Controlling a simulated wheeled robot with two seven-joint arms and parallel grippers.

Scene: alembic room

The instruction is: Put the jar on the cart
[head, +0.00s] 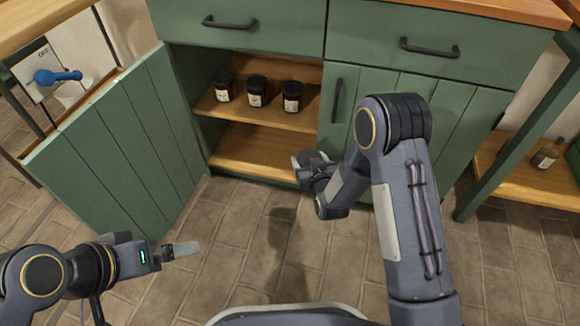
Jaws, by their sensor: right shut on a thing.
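Three dark jars with pale labels, a left jar (222,88), a middle jar (256,91) and a right jar (292,97), stand upright on the upper shelf of the green cabinet. My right gripper (309,163) is low in front of the cabinet, below the right jar. It is shut on a dark round-topped thing (316,157) that looks like a jar, mostly hidden by the gripper and wrist. My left gripper (184,249) is empty over the floor at lower left, seen edge-on, so its opening is unclear. I cannot identify a cart for sure.
The cabinet's left door (120,150) stands open; its right door (400,110) is closed. The lower shelf (250,150) looks bare where visible. Wooden-topped furniture (40,18) is at far left, with a blue object (58,76) below.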

